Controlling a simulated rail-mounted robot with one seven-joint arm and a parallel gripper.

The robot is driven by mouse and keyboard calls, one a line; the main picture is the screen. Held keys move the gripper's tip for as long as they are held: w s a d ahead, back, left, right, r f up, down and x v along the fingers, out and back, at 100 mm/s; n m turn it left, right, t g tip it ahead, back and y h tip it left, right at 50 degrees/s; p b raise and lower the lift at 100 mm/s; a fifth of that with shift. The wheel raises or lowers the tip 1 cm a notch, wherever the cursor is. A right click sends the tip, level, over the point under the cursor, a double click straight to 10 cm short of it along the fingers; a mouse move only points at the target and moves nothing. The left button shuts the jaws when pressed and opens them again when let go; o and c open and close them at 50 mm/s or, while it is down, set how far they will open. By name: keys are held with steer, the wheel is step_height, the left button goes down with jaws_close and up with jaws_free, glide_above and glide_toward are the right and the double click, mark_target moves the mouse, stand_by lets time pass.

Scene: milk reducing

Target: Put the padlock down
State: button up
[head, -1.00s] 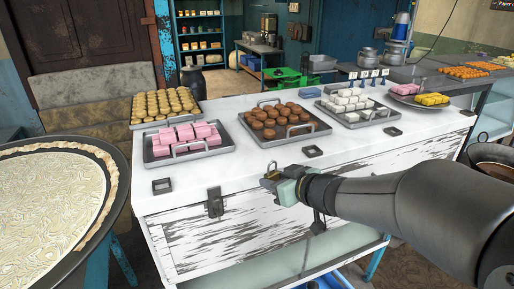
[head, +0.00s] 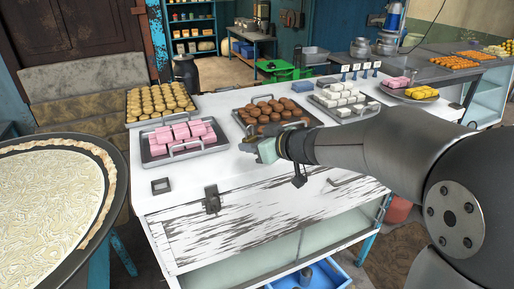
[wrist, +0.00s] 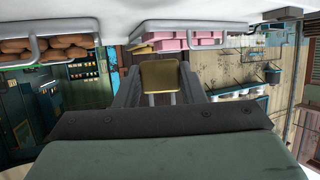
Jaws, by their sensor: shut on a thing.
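My gripper (head: 249,145) is shut on the brass-coloured padlock (wrist: 160,76). In the wrist view the padlock sits between the two dark fingers, with its pale shackle pointing down in that picture. In the head view the gripper is in front of the tray of brown sweets, over the white counter (head: 236,176). The padlock is small and mostly hidden by the fingers there. I cannot tell its exact height above the counter top.
Trays of pink sweets (head: 186,155), brown sweets (head: 270,112), pale yellow sweets (head: 160,102) and white sweets (head: 345,98) stand on and beside the counter. A dark latch (head: 212,199) hangs on its front. The counter's left front, near a square fitting (head: 160,186), is clear.

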steer(key=w+f, duration=0.2)
steer(key=f, duration=0.1)
steer(key=shift+w+d+f, duration=0.2)
steer(key=shift+w, duration=0.2)
steer(key=shift+f+b, duration=0.45)
steer(key=shift+f, duration=1)
steer(key=shift+f, duration=0.1)
steer(key=shift+f, duration=0.15)
steer(key=o, duration=1)
steer(key=shift+o, duration=0.2)
